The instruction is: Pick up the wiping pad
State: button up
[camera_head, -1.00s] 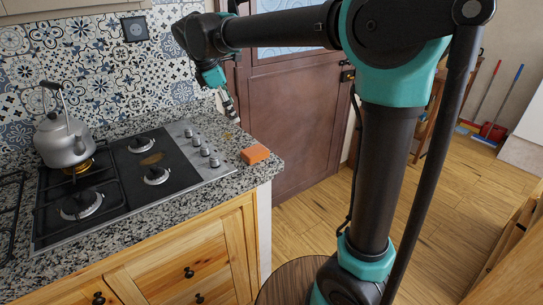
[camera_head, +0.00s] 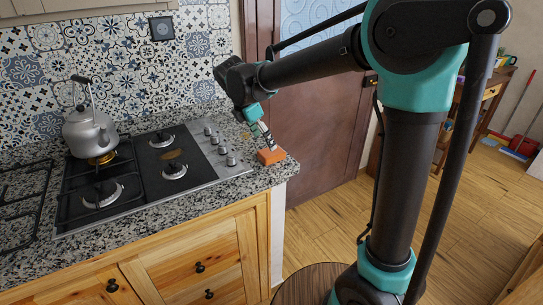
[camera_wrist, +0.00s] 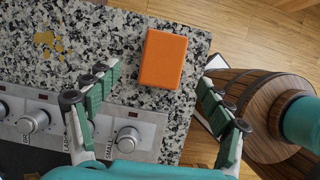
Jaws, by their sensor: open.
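The wiping pad (camera_head: 271,156) is a small orange block lying flat on the speckled granite counter, near its right end beside the stove. In the wrist view the orange pad (camera_wrist: 163,60) lies ahead of and between my two fingers, apart from both. My gripper (camera_head: 266,142) is just above and behind the pad in the head view. In the wrist view my gripper (camera_wrist: 157,92) is open and empty, with green-padded fingers spread to either side.
A stove (camera_head: 150,170) with knobs (camera_wrist: 128,140) lies left of the pad, with a kettle (camera_head: 90,130) on it. A yellow-brown stain (camera_wrist: 48,42) marks the counter. The counter's right edge is close to the pad. A brown door (camera_head: 325,125) stands behind.

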aim_at(270, 152)
jog(key=shift+x, duration=3)
jog(key=shift+s+d, duration=0.1)
jog(key=shift+s, duration=0.05)
jog(key=c, duration=1)
jog(key=shift+r, duration=0.1)
jog(key=shift+c, duration=0.2)
notch_tip(270, 152, up, 20)
